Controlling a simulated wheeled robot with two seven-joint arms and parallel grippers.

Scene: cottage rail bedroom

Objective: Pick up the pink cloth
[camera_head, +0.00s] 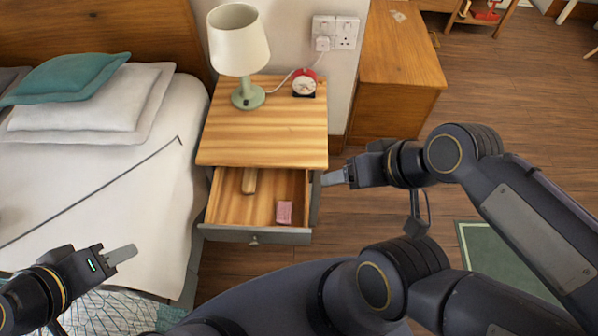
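The pink cloth (284,212) is a small folded piece lying in the open drawer (232,208) of the wooden nightstand (262,135), towards the drawer's front right. My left gripper (132,251) is over the near part of the bed, left of the drawer and well apart from the cloth. It holds nothing that I can see. My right gripper (326,180) points left at the drawer's right side, up and to the right of the cloth and apart from it. Both grippers show side-on, with their fingers overlapping, so their opening is unclear.
A brown wooden item (249,181) lies at the drawer's back. A lamp (240,55) and a red clock (304,83) stand on the nightstand. The bed (95,190) is close on the left. A wooden cabinet (395,60) stands at the right, with open floor beyond.

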